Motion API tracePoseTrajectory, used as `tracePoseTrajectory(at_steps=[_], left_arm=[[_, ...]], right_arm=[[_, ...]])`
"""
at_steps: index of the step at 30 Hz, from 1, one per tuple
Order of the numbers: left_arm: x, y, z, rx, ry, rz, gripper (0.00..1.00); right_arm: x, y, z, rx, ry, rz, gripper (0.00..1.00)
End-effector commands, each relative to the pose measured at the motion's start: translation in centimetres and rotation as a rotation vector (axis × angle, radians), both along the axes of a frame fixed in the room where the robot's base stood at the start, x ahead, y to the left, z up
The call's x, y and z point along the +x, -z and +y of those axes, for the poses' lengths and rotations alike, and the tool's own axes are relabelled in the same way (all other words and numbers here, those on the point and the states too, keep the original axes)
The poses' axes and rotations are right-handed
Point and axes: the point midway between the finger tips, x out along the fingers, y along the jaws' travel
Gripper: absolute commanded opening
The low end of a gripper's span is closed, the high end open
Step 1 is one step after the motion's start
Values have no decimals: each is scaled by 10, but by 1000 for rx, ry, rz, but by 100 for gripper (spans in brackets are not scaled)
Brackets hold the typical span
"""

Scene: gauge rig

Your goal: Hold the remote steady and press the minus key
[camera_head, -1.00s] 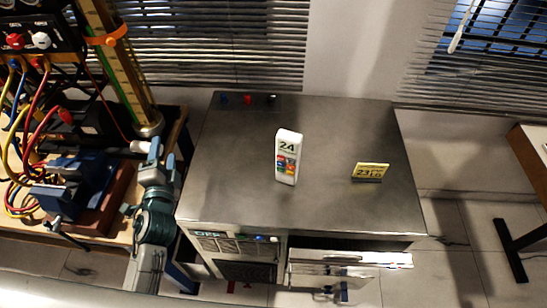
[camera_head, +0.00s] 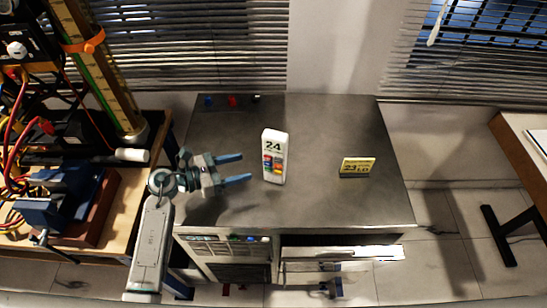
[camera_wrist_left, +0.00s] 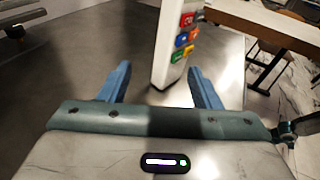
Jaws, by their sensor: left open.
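The remote (camera_head: 275,157) is a white upright block on the grey metal cabinet top, with "24" and several coloured keys on its front. It also shows in the left wrist view (camera_wrist_left: 172,45), cut off at the top. I cannot tell which key is the minus key. My left gripper (camera_head: 246,168) is open and empty, just left of the remote in the head view, its fingers pointing at it. In the left wrist view the remote stands ahead, between the two blue fingertips (camera_wrist_left: 158,70) in the picture; contact does not show. My right gripper is not in view.
A small yellow card (camera_head: 357,167) stands to the right of the remote. The cabinet top (camera_head: 320,205) is otherwise mostly clear, with small coloured knobs at its back left. A drawer (camera_head: 340,253) juts out in front. A crowded wooden bench (camera_head: 125,215) stands at left.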

Motion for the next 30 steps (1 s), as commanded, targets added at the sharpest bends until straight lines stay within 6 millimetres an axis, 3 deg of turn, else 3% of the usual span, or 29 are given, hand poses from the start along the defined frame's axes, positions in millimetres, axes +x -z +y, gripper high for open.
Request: tracePoseTrajectory(at_steps=[4,11,23,30], left_arm=[[-6,18,-2,100,95,-6,57],[-7,27,-9,137,134,-7,57],[9,43,-61,133,132,-7,57],[16,53,-85,134,132,-8,57]], right_arm=[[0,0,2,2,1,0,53],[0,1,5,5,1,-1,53],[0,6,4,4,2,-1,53],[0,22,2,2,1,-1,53]])
